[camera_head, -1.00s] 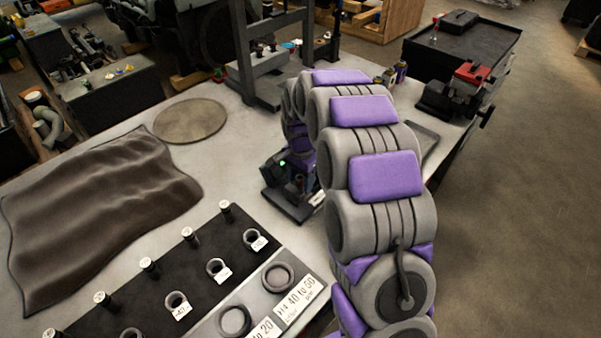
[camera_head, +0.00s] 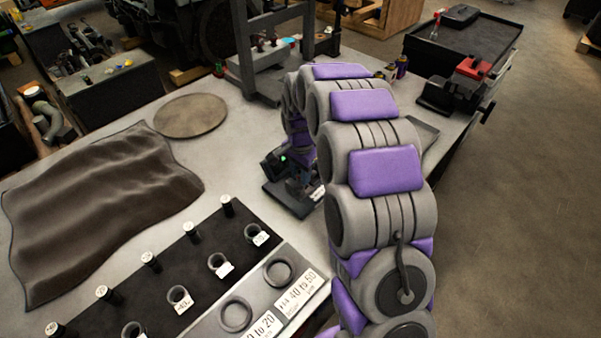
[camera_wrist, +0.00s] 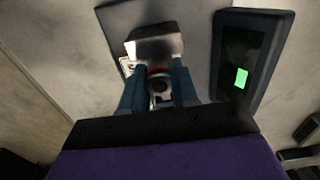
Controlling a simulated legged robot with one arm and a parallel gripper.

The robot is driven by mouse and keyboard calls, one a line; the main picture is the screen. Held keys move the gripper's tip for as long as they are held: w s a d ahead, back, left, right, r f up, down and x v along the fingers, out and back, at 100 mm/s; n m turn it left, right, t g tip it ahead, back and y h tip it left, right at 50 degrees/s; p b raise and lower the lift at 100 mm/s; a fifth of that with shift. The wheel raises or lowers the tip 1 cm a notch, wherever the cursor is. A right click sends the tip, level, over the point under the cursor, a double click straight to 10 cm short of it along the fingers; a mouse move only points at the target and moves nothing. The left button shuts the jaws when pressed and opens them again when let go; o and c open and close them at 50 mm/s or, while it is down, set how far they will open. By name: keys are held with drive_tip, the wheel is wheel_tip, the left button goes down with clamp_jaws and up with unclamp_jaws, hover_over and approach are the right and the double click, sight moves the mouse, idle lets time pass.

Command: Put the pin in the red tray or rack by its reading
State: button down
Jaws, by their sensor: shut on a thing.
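In the wrist view, my gripper (camera_wrist: 160,76) has its two blue fingers shut on a small round grey piece, which looks like the pin (camera_wrist: 159,87). A bit of red shows just behind it. A shiny metal block (camera_wrist: 155,46) is right beyond the fingertips. To the right is a dark gauge (camera_wrist: 243,55) with a lit green display, its reading not legible. In the head view, the gauge's dark base (camera_head: 292,201) is on the bench, and my arm mostly hides the gripper there. I cannot tell whether the pin touches the gauge. No red tray is clearly visible.
A black rack (camera_head: 150,300) holds several upright pins and labelled rings. Beside it a light plate (camera_head: 258,292) has two rings, with labels ending "to 20" and "40 to 50". A brown cloth (camera_head: 100,210) and round mat (camera_head: 190,116) lie behind. A red-topped vise (camera_head: 473,69) stands right.

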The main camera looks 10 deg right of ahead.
drive_tip(key=shift+r+p, duration=1.1)
drive_tip(key=shift+r, duration=1.6)
